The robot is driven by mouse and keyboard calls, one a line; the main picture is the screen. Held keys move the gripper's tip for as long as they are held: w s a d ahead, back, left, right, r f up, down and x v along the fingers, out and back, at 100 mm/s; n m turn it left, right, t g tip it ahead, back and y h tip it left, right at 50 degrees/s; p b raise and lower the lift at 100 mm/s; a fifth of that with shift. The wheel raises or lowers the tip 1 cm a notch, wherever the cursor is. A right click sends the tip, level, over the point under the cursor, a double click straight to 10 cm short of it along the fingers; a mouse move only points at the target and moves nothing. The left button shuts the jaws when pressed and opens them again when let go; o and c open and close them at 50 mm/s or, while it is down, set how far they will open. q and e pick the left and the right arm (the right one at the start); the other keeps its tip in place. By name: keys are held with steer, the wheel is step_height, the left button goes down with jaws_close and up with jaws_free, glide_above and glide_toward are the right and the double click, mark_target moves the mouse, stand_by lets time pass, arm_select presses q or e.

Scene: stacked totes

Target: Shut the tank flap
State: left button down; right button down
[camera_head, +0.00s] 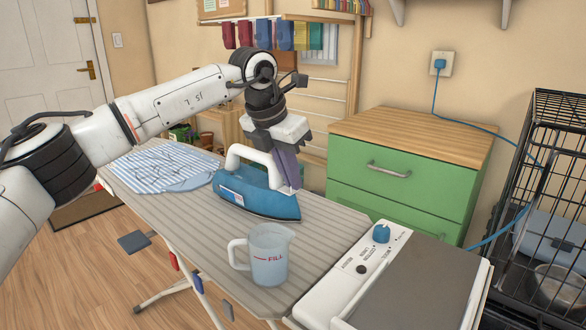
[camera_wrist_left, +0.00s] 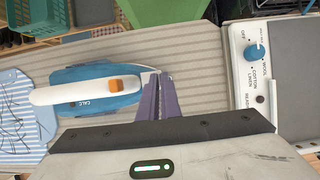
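A blue steam iron (camera_head: 255,196) with a white handle stands on the striped ironing board (camera_head: 222,240), its nose to the right. It also shows in the left wrist view (camera_wrist_left: 75,78), with an orange button (camera_wrist_left: 125,83) on the handle. My left gripper (camera_head: 293,184) points down at the front of the iron, just past the handle. Its two purple fingers (camera_wrist_left: 160,78) are close together, with nothing clearly between them. They hide part of the nose. I cannot make out the tank flap or its position. My right gripper is not in view.
A clear jug (camera_head: 269,262) marked FILL stands on the board in front of the iron. A white control unit (camera_head: 345,285) with a blue knob (camera_head: 381,233) is at the right. A striped cloth (camera_head: 160,165) lies behind left. A green cabinet (camera_head: 390,185) and black cage (camera_head: 545,165) stand beyond.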

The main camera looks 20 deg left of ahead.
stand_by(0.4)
arm_select(q)
steer(key=c, duration=2)
jaws_free()
steer(key=shift+r, duration=0.15)
steer(key=p+v, duration=0.1)
steer(key=v, duration=0.9)
steer(key=shift+a, duration=0.1)
